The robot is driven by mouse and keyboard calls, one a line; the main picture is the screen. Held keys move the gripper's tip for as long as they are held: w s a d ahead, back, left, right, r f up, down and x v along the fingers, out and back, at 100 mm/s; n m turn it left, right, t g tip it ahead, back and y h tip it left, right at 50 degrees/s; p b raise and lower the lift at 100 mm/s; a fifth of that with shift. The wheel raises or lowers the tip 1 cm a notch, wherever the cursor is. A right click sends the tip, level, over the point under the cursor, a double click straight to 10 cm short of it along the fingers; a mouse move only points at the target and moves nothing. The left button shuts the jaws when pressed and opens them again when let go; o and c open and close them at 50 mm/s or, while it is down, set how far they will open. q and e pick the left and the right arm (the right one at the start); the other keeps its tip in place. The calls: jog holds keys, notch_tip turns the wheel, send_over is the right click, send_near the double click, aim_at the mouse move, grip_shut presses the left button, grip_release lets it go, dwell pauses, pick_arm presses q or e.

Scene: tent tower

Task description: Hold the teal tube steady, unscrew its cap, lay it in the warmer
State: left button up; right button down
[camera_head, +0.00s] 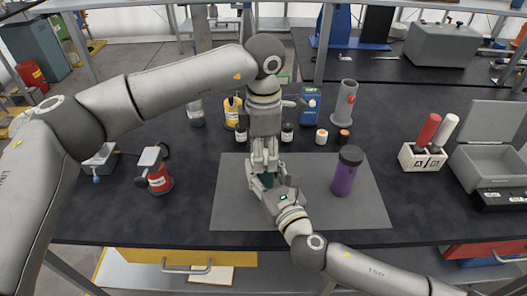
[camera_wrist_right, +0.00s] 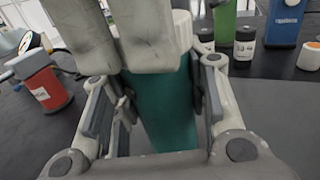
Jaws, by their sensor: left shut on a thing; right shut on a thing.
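The teal tube (camera_wrist_right: 160,108) stands upright over the grey mat (camera_head: 235,212). My right gripper (camera_head: 267,185) is shut on its body from the near side. My left gripper (camera_head: 265,163) points down from above and is shut at the tube's top, around the white cap (camera_wrist_right: 183,30). The left fingers hide much of the cap in the right wrist view. In the head view the two grippers hide most of the tube. An open grey box with a raised lid (camera_head: 488,160), which looks like the warmer, stands at the far right.
A purple bottle with a dark lid (camera_head: 345,175) stands on the mat's right side. A white rack (camera_head: 421,160) holding a red and a white tube stands left of the box. Bottles and small jars line the back. A red-bodied tool (camera_head: 159,178) stands left of the mat.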

pick_arm(q)
jog(key=n, duration=0.3)
jog(key=shift+n, duration=0.3)
jog(key=n, duration=0.4)
jog(key=shift+n, duration=0.4)
jog(key=n, duration=0.6)
jog(key=shift+n, duration=0.3)
jog(key=n, duration=0.4)
jog(key=shift+n, duration=0.4)
jog(key=n, duration=0.3)
jog(key=shift+r, duration=0.1)
jog(key=n, duration=0.7)
jog(key=shift+w, duration=0.1)
jog(key=shift+r, duration=0.2)
jog(key=shift+r, duration=0.9)
